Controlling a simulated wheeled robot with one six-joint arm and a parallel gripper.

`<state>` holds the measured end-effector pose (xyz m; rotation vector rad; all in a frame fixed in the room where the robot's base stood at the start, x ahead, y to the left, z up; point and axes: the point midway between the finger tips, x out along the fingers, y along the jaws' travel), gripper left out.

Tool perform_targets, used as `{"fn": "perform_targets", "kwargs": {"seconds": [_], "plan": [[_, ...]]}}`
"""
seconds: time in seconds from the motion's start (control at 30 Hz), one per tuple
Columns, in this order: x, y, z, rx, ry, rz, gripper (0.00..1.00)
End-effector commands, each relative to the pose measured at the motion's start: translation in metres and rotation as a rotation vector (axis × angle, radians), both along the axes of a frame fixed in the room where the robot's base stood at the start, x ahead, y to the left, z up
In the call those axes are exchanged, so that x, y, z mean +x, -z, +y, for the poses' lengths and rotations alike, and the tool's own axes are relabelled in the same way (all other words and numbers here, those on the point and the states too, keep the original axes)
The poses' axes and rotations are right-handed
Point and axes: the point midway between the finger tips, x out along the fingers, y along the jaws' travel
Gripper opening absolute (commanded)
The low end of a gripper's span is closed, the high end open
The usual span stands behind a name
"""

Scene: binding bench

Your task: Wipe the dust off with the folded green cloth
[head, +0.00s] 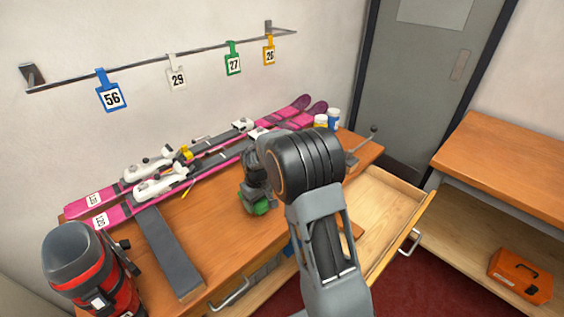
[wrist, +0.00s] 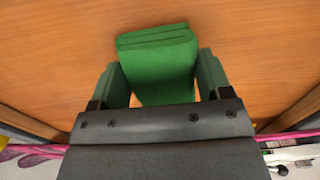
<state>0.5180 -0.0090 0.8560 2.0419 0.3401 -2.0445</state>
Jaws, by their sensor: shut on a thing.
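The folded green cloth (wrist: 160,62) is between the two fingers of my gripper (wrist: 162,80) in the wrist view, its layered edge facing away from the palm. My gripper is shut on it. In the head view my gripper (head: 254,194) is over the middle of the wooden bench (head: 205,222), and a bit of the green cloth (head: 262,208) shows beneath it. I cannot tell whether the cloth touches the bench top. I can make out no dust in either view; my arm hides part of the bench.
Pink skis (head: 113,208) with bindings lie along the back of the bench. A grey strip (head: 170,252) and a red-black boot (head: 92,275) are at the left. An open drawer (head: 385,222) juts out at the right. Small jars (head: 333,118) stand at the far end.

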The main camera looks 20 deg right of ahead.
Motion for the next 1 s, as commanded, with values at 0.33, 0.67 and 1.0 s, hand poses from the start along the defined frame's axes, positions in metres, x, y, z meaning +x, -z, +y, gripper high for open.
{"fn": "perform_targets", "kwargs": {"seconds": [0.33,0.67,1.0], "plan": [[0.001,-0.036,0.001,0.0,-0.004,-0.003,0.49],[0.0,-0.051,0.002,0.0,-0.005,-0.002,0.49],[0.001,-0.05,0.003,0.0,-0.006,-0.002,0.49]]}}
